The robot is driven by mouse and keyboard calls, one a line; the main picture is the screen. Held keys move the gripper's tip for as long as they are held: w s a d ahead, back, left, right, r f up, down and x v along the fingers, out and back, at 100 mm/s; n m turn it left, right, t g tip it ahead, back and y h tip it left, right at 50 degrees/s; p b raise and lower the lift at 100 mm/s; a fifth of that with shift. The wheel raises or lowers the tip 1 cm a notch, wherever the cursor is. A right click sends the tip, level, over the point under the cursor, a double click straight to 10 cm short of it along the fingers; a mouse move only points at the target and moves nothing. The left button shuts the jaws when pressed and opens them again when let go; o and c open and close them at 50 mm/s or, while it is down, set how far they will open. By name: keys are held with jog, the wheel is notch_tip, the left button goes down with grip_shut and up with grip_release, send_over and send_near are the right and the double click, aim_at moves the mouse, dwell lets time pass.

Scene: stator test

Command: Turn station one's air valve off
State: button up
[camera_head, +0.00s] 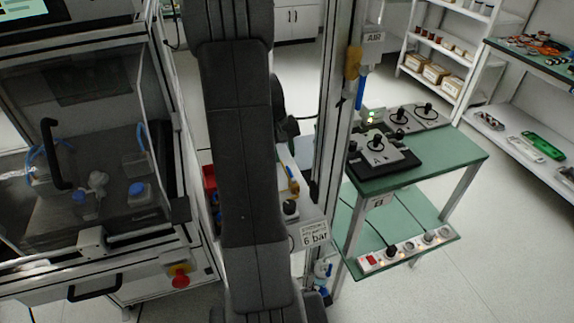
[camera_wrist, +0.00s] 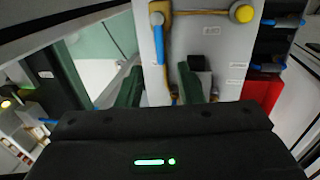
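In the wrist view, a blue valve lever (camera_wrist: 157,38) hangs from a brass-coloured fitting on a pale panel (camera_wrist: 215,58). The lever lies in the picture just above the gap between the fingertips; I see no contact. My arm hides the gripper there.
Beside the lever are a yellow round knob (camera_wrist: 243,13) and a black block (camera_wrist: 199,66). A dark rack with blue items (camera_wrist: 275,45) and a red bin (camera_wrist: 262,92) stand right. In the head view, a green bench (camera_head: 455,152) stands right and an enclosed machine (camera_head: 80,150) left.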

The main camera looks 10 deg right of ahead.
aim_at(289, 169)
jog(key=f, duration=0.2)
jog(key=d+f, duration=0.1)
jog(key=f, duration=0.2)
jog(key=shift+w+f, duration=0.1)
jog(key=shift+f, duration=0.2)
grip_shut()
